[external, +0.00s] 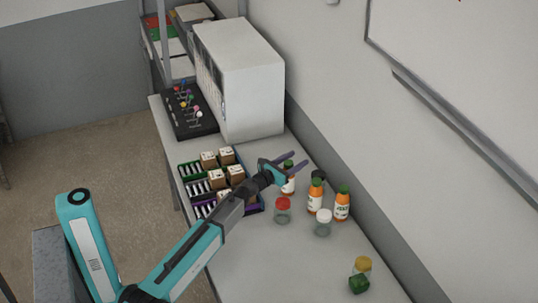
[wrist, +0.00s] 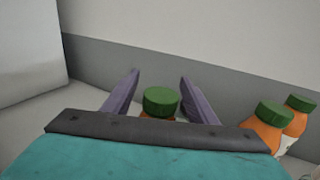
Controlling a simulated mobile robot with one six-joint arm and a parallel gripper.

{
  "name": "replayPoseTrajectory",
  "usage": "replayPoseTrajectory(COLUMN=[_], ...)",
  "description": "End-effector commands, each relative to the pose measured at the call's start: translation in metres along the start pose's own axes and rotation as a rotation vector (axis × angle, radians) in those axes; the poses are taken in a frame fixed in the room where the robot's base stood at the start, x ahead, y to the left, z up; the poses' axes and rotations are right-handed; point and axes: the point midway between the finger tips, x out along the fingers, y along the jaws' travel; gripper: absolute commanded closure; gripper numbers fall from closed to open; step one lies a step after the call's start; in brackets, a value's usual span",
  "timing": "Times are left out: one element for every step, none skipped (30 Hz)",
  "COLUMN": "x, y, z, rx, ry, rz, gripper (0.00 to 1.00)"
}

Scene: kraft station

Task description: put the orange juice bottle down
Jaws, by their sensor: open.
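My gripper (external: 284,165) is open, with its two purple-grey fingers on either side of one orange juice bottle (external: 288,187). In the wrist view the green cap of this bottle (wrist: 160,101) shows between the spread fingers of my gripper (wrist: 160,95), with a gap on each side. The bottle looks upright; its lower part is hidden by the gripper body in the wrist view. Two more orange juice bottles with green caps stand to the right, one nearer the jars (external: 315,196) and one beside it (external: 342,206). They also show at the right of the wrist view (wrist: 268,128).
A red-lidded jar (external: 282,211) and a white-lidded jar (external: 323,224) stand close by. A yellow-lidded jar (external: 362,265) and a green cube (external: 358,284) are at the front right. Colored trays with boxes (external: 216,178) lie left. A wall runs behind the table.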

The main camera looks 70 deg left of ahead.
Motion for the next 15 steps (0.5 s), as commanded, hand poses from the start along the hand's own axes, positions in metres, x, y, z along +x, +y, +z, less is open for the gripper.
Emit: replayPoseTrajectory(x=[0.0, 0.0, -0.0001, -0.0001, -0.0001, -0.0001, -0.0001, -0.0001, 0.0, 0.0, 0.0, 0.0, 0.0, 0.0, 0.0], y=[0.0, 0.0, 0.0, 0.0, 0.0, 0.0, 0.0, 0.0, 0.0, 0.0, 0.0, 0.0, 0.0, 0.0, 0.0], z=[0.0001, 0.0001, 0.0001, 0.0001, 0.0001, 0.0001, 0.0001, 0.0001, 0.0001, 0.0001, 0.0001, 0.0001, 0.0001, 0.0001, 0.0008], rx=[0.0, 0.0, 0.0, 0.0, 0.0, 0.0, 0.0, 0.0, 0.0, 0.0, 0.0, 0.0, 0.0, 0.0, 0.0], ry=[0.0, 0.0, 0.0, 0.0, 0.0, 0.0, 0.0, 0.0, 0.0, 0.0, 0.0, 0.0, 0.0, 0.0, -0.001], rz=[0.0, 0.0, 0.0, 0.0, 0.0, 0.0, 0.0, 0.0, 0.0, 0.0, 0.0, 0.0, 0.0, 0.0, 0.0], gripper=[0.47, 0.49, 0.56, 0.61, 0.66, 0.73, 0.78, 0.83, 0.9, 0.95, 1.0, 1.0, 1.0, 1.0, 1.0])
